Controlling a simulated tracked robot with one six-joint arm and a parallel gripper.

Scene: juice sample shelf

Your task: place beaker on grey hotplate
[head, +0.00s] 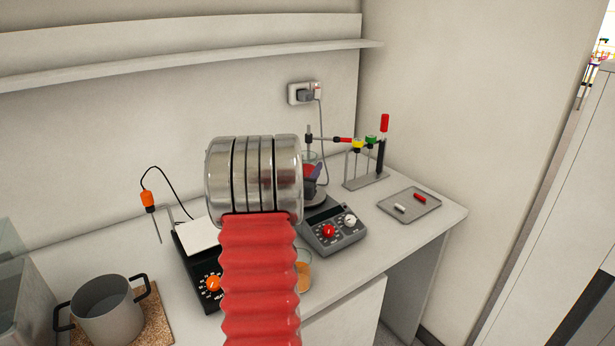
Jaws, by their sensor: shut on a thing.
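The grey hotplate (345,240) stands on the counter, with a red knob and a pale knob on its front panel. Part of its round top plate (318,199) shows behind the panel. A glass beaker (310,156) with red contents is at that top plate, largely hidden by my arm's metal end. My gripper (316,174) shows only as a dark part beside the beaker and is shut on it. I cannot tell whether the beaker's base touches the plate.
A black hotplate (207,292) with a white top stands left. A glass of orange liquid (304,270) is partly hidden at the front. A pot (105,308) sits front left. A stand with coloured clamps (366,182) and a tray (425,207) are right.

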